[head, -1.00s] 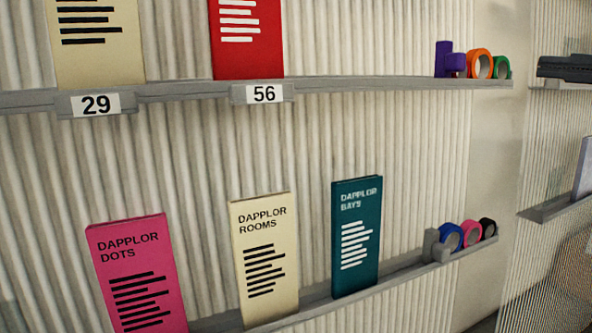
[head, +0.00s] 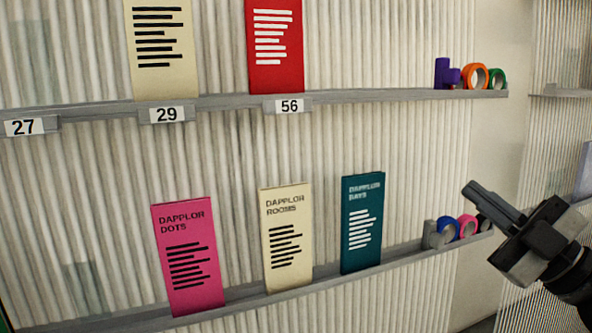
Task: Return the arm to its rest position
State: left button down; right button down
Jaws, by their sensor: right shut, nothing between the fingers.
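My right gripper (head: 478,196) shows at the right of the head view, with its wrist coming in from the lower right edge. Its fingers are together and hold nothing. My left gripper is not in view.
The lower shelf (head: 330,283) bears pink (head: 188,262), cream (head: 287,240) and teal (head: 362,225) leaflets, with a tape dispenser and rolls (head: 448,229) at its right end. The upper shelf (head: 365,98) bears a cream leaflet (head: 160,60), a red leaflet (head: 275,55) and tapes (head: 474,76).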

notch_tip(320, 180, down, 13)
jog(key=a+m+t+h+p, duration=0.1)
jog(key=m+t+h, duration=0.2)
jog(key=m+h, duration=0.65)
jog(key=s+a+f+m+g+h+p, duration=0.1)
jog(key=s+a+f+m+g, duration=0.2)
jog(key=s+f, duration=0.5)
jog(key=s+a+f+m+g+h+p, duration=0.1)
jog(key=s+a+f+m+g, duration=0.3)
jog(key=f, duration=1)
jog(key=s+a+g, duration=0.2)
jog(key=s+a, duration=0.2)
jog(key=shift+p, duration=0.3)
